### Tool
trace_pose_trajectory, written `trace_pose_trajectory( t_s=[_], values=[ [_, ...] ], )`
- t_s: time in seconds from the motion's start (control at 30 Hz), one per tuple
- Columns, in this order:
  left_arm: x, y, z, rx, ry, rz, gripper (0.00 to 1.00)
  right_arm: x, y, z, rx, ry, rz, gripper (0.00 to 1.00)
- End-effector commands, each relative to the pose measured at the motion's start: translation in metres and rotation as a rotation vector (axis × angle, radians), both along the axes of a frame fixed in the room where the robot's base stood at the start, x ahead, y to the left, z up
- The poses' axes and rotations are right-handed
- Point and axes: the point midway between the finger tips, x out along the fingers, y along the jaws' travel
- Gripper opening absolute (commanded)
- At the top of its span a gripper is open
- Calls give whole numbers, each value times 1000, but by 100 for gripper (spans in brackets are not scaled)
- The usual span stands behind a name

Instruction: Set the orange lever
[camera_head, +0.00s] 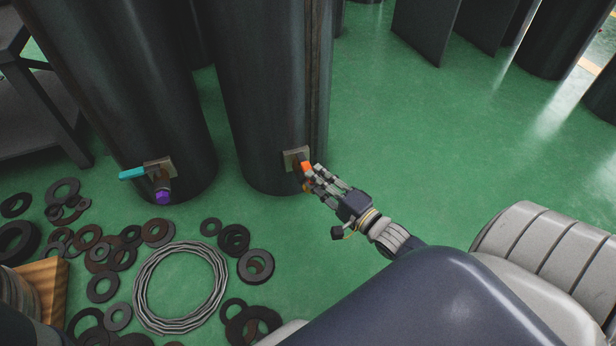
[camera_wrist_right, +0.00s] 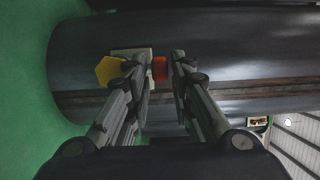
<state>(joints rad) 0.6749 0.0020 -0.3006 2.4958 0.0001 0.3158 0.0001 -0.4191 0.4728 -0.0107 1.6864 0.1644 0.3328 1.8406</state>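The orange lever (camera_head: 306,166) is on a valve plate (camera_head: 291,158) low on the right dark cylinder (camera_head: 262,100). My right gripper (camera_head: 313,178) is at the lever, reaching in from the lower right. In the right wrist view the orange-red lever (camera_wrist_right: 160,68) lies between the two fingertips (camera_wrist_right: 163,60). The fingers are apart, with a narrow gap visible beside the lever. A yellow hexagonal cap (camera_wrist_right: 108,70) is to the left of the fingers there. The fingers partly hide the valve in the head view. My left gripper is not in view.
The left cylinder (camera_head: 125,80) has a turquoise lever (camera_head: 132,174) and a purple cap (camera_head: 162,197). Dark rings (camera_head: 103,286) and a coil of light cable (camera_head: 140,307) lie on the floor. Green floor (camera_head: 420,150) is clear to the right.

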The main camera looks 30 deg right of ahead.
Motion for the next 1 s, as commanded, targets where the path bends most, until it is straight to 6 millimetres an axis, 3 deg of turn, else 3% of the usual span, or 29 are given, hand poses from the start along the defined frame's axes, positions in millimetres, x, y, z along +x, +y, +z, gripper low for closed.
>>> trace_pose_trajectory(
  t_s=[0.07, 0.23, 0.6, 0.7, 1.0],
  values=[
    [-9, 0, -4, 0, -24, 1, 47, 12, 2, -3, 0, -4, 0, 22],
    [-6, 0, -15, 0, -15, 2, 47, 30, 5, -2, -1, -2, 1, 22],
    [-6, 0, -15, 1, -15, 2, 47, 35, 6, 0, 0, 0, 1, 22],
    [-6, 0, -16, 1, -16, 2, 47, 35, 6, 0, -1, 0, 1, 0],
    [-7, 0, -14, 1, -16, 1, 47, 37, 5, 1, 0, 0, -5, 0]
  ],
)
